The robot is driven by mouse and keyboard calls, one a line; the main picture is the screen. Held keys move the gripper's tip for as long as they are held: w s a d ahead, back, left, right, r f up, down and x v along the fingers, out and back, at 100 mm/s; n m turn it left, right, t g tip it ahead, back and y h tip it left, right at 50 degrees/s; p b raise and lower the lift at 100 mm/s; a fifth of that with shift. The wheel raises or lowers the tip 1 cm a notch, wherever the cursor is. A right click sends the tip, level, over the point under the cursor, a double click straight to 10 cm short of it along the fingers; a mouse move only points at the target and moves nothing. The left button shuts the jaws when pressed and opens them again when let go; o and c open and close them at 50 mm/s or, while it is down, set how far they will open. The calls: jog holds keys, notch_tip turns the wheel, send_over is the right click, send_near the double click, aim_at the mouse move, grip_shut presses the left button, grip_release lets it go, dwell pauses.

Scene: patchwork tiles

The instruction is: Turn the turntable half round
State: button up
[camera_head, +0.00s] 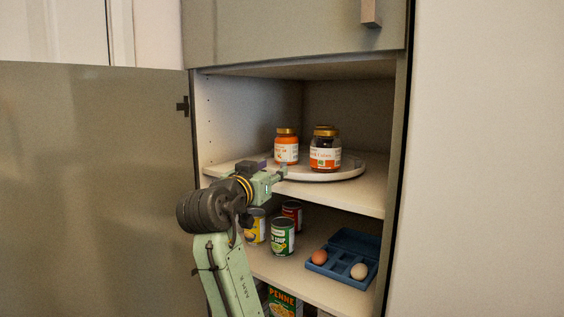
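The turntable (349,172) is a round, pale disc on the upper shelf of an open cabinet. Several jars stand on it: an orange jar (286,150) with a gold lid on the left and a dark jar (325,158) with a white and red label at the front, with another lid showing behind it. My gripper (284,173) is at the left front edge of the turntable, above the shelf's front. From this view I cannot tell whether it touches the rim or how far its fingers are apart. The arm hides the turntable's left edge.
The cabinet door (95,190) stands open at the left. The shelf below holds cans, such as a green one (283,237), and a blue egg tray (344,257) with two eggs. A penne box (284,301) stands lower. The upper shelf (372,193) is bare at front right.

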aim_at(283, 165)
jog(key=p+x, duration=0.2)
jog(key=x, duration=0.6)
jog(key=shift+w+d+p, duration=0.15)
jog(key=shift+w+p, duration=0.2)
jog(key=shift+c, duration=0.4)
grip_shut()
